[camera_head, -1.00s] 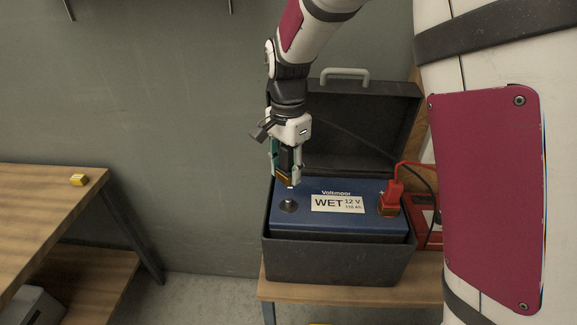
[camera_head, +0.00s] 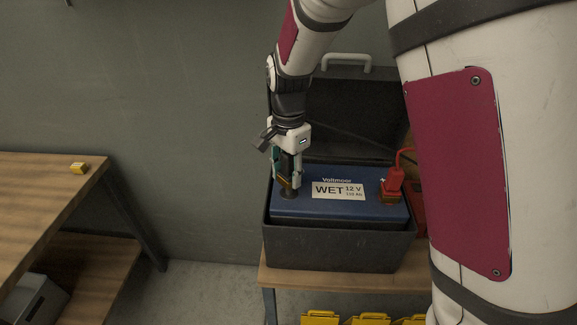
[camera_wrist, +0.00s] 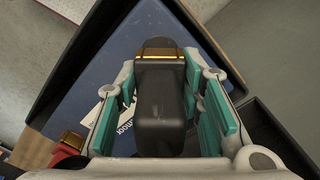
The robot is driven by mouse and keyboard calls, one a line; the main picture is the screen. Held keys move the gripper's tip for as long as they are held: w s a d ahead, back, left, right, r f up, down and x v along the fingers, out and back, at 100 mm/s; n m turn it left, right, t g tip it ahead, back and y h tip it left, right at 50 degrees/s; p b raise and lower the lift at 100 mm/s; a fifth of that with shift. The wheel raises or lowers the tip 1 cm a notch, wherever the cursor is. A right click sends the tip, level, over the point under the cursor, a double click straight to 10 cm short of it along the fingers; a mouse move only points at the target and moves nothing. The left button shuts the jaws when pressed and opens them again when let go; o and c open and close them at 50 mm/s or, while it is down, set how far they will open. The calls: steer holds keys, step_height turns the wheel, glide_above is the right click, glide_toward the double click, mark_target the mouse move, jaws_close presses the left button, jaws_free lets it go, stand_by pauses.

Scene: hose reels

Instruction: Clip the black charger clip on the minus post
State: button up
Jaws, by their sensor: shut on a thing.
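My gripper (camera_head: 288,179) is shut on the black charger clip. It points down over the left end of the blue battery (camera_head: 335,210), where the minus post stood in view earlier. In the wrist view the black clip (camera_wrist: 162,105) sits between the teal finger pads, with its brass jaw at the far end over the blue top. The minus post is now hidden behind the clip's tip; I cannot tell whether the jaws are around it or only touching it. The red clip (camera_head: 393,180) sits on the plus post at the right end.
The battery stands in a dark open box (camera_head: 340,250) with its lid (camera_head: 355,110) raised behind. A wooden table (camera_head: 45,185) with a small yellow block (camera_head: 78,168) is at the left. Yellow things (camera_head: 370,319) show at the bottom edge.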

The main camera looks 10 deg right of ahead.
steer(key=shift+f, duration=1.7)
steer(key=o, duration=1.3)
